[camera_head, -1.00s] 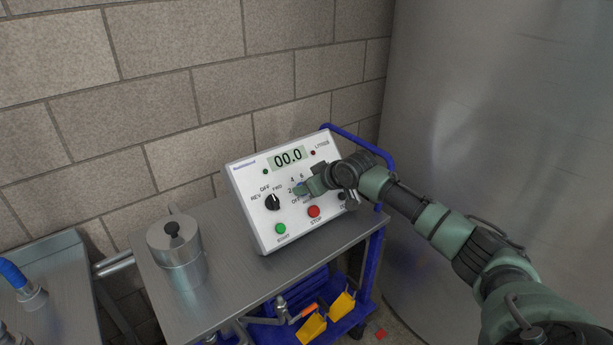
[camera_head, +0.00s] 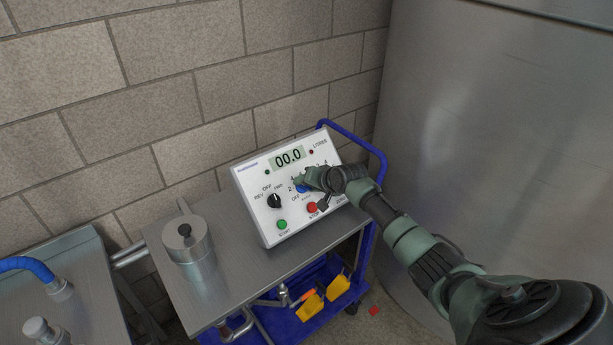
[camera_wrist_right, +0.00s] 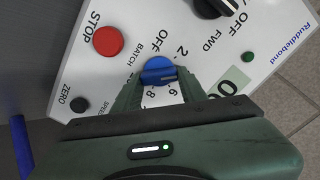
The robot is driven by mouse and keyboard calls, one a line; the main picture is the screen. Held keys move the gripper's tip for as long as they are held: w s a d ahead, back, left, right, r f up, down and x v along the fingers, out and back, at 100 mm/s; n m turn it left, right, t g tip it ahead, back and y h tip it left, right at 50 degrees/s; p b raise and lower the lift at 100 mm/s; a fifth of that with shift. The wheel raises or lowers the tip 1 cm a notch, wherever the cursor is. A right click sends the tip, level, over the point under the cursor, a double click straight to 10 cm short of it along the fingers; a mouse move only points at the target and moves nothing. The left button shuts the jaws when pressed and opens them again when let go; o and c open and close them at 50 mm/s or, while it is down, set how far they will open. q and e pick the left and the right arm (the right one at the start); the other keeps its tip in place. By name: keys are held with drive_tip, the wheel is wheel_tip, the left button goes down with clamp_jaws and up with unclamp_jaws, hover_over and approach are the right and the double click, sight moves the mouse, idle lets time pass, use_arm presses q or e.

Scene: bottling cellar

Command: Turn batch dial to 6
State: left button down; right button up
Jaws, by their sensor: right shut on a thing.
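The control box (camera_head: 290,222) has a white sloped panel and stands on a steel cart top; its display reads 00.0. The batch dial, a blue knob (camera_wrist_right: 158,71), shows best in the right wrist view, between OFF, 2, 6 and 8 marks. My right gripper (camera_wrist_right: 159,80) is shut on it, one finger on each side. In the head view the gripper (camera_head: 303,183) covers most of the knob (camera_head: 301,188) and some marks. I cannot tell which number the knob points to. My left gripper is not in view.
A black FWD/REV knob (camera_head: 274,201), a green start button (camera_head: 282,224) and a red stop button (camera_head: 312,207) sit close to the gripper. A metal canister (camera_head: 187,245) stands left of the box. Yellow-handled things (camera_head: 310,306) lie on the lower shelf.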

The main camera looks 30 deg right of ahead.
drive_tip(key=m+p, duration=0.1)
drive_tip(key=m, duration=0.1)
drive_tip(key=m+p, duration=0.1)
drive_tip(key=p, duration=0.1)
drive_tip(key=shift+r+m, duration=0.2)
drive_tip(key=shift+m, duration=0.2)
drive_tip(key=m+p, duration=0.3)
drive_tip(key=m, duration=0.1)
drive_tip(key=shift+s+f+m+p, duration=0.1)
drive_tip(key=shift+f+m+p, duration=0.05)
drive_tip(key=shift+m+p, duration=0.2)
drive_tip(key=shift+f+m+p, duration=0.1)
drive_tip(key=shift+m+p, duration=0.55)
drive_tip(key=shift+m, duration=0.5)
drive_tip(key=shift+s+f+m+g+p, duration=0.15)
drive_tip(key=shift+m+g+p, duration=0.15)
drive_tip(key=shift+m, duration=0.9)
drive_tip(key=shift+d+m, duration=0.1)
drive_tip(key=shift+m, duration=0.2)
drive_tip(key=o, duration=1.4)
drive_tip(key=shift+s, duration=0.1)
